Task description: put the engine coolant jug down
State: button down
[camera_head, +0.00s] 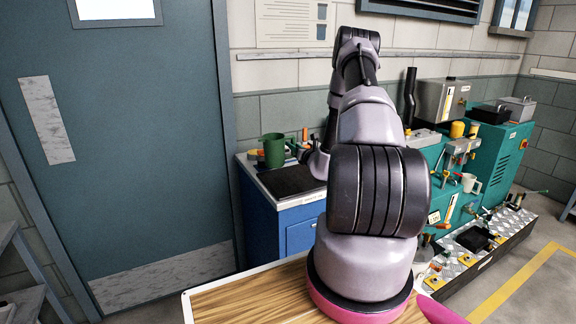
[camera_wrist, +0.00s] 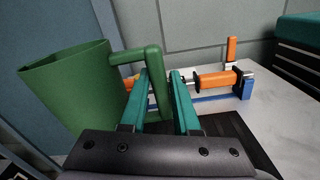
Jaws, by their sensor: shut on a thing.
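The green engine coolant jug (camera_wrist: 72,85) fills the left of the wrist view, slightly tilted in the picture, its open rim at the top. My gripper (camera_wrist: 161,76) is shut on its handle, with one teal finger on each side. In the head view the jug (camera_head: 273,151) is at the back of the blue cabinet's top, left of my gripper (camera_head: 293,148). The jug's base is hidden in the wrist view, and I cannot tell whether it touches the top.
The blue cabinet (camera_head: 262,216) has a black mat (camera_head: 290,180) on its pale top. An orange-handled tool (camera_wrist: 215,80) lies close behind my fingers. The door (camera_head: 120,130) is left of the cabinet. Teal machines (camera_head: 500,150) stand to the right.

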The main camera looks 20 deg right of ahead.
jog(key=shift+d+f, duration=0.1)
jog(key=shift+f, duration=2.75)
jog(key=shift+f, duration=0.1)
jog(key=c, duration=0.7)
grip_release()
jog(key=shift+o, duration=0.2)
